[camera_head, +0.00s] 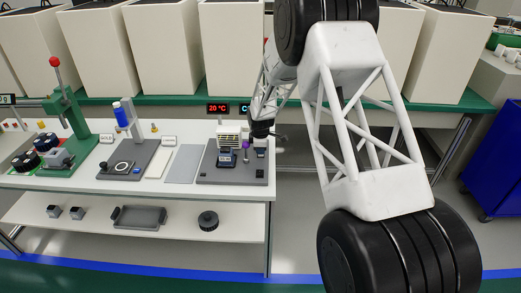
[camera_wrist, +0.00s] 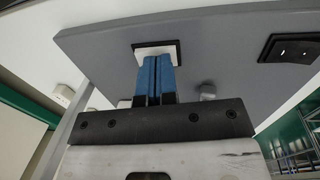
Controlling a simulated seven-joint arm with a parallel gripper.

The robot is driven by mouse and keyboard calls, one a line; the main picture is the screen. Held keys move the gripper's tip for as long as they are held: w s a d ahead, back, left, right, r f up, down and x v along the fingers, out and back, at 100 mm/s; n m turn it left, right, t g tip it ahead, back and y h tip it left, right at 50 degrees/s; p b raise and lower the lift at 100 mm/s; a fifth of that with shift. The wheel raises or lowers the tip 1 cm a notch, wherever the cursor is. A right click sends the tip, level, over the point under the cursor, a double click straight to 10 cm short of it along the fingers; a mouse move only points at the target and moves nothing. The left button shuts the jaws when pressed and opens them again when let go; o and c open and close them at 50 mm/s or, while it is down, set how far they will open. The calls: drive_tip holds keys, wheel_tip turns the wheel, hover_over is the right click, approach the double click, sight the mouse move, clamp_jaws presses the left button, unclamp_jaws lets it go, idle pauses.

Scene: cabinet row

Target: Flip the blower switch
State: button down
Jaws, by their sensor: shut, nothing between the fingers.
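My gripper (camera_wrist: 158,62) has its two blue fingers shut together with nothing between them. In the wrist view the fingertips are at a small white part in a black frame (camera_wrist: 140,46) on a grey base plate. The fingers cover part of it, and I cannot tell whether they touch it. A black rocker switch (camera_wrist: 291,48) sits on the same plate at the right, apart from the fingers. In the head view my gripper (camera_head: 261,145) is over the right side of the grey base (camera_head: 232,179). No label shows which switch is the blower's.
A red-lit 20 °C display (camera_head: 217,108) is behind. A green press (camera_head: 67,115) and trays are to the left. The aisle floor right of the table is open.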

drive_tip(key=shift+r, duration=0.1)
idle(0.3)
wheel_tip(320, 180, up, 14)
drive_tip(key=s, duration=0.1)
drive_tip(key=shift+s, duration=0.35)
idle(0.5)
drive_tip(key=shift+w+f, duration=0.2)
drive_tip(key=shift+w, duration=0.55)
drive_tip(key=shift+f, duration=0.1)
drive_tip(key=f, duration=0.4)
drive_tip(key=w+f, duration=0.1)
drive_tip(key=f, duration=0.8)
drive_tip(key=shift+w+f, duration=0.35)
